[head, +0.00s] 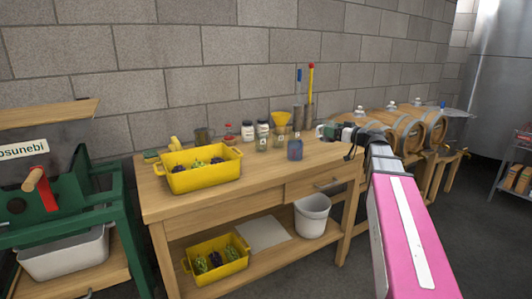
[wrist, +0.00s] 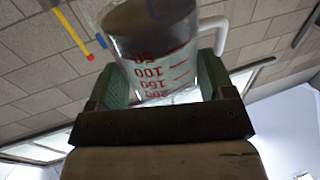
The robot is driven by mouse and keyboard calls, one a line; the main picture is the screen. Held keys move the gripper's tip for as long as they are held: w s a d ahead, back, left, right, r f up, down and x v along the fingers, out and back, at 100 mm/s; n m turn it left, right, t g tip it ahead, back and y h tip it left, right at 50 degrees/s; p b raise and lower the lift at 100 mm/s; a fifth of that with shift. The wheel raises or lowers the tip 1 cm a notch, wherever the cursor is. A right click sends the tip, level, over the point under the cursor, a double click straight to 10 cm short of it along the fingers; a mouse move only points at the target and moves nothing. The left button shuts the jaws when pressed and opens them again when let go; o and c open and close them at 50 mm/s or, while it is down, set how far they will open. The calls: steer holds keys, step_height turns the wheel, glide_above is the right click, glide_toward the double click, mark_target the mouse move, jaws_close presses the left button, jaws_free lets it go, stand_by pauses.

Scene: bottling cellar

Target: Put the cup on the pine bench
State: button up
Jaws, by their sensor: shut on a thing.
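The cup (wrist: 165,68) is a clear measuring cup with red volume marks and a pale handle, seen in the wrist view between my gripper's two green fingers. My gripper (head: 330,132) is shut on it. In the head view the gripper is at the right back part of the pine bench (head: 262,176), and the cup is mostly hidden by the fingers. I cannot tell for sure whether the cup touches the bench top or hangs above it. The bench is a wooden table with a drawer and a lower shelf.
A yellow crate (head: 206,178) of grapes stands on the bench's left part. Jars, a yellow funnel (head: 281,121) and a bluish jar (head: 295,149) stand near my gripper. The front middle of the top is clear. Barrels (head: 405,127) stand to the right.

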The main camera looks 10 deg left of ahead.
steer(key=w+f, duration=0.2)
steer(key=w, duration=0.1)
steer(key=w+d+f, duration=0.1)
steer(key=w+f, duration=0.1)
steer(key=w, duration=0.2)
steer(key=w+f, duration=0.2)
steer(key=w, duration=0.2)
steer(key=shift+w+d+f, duration=0.2)
steer(key=shift+d+f, duration=0.2)
steer(key=shift+f, duration=2.1)
steer(key=o, duration=1)
steer(key=shift+c, duration=0.2)
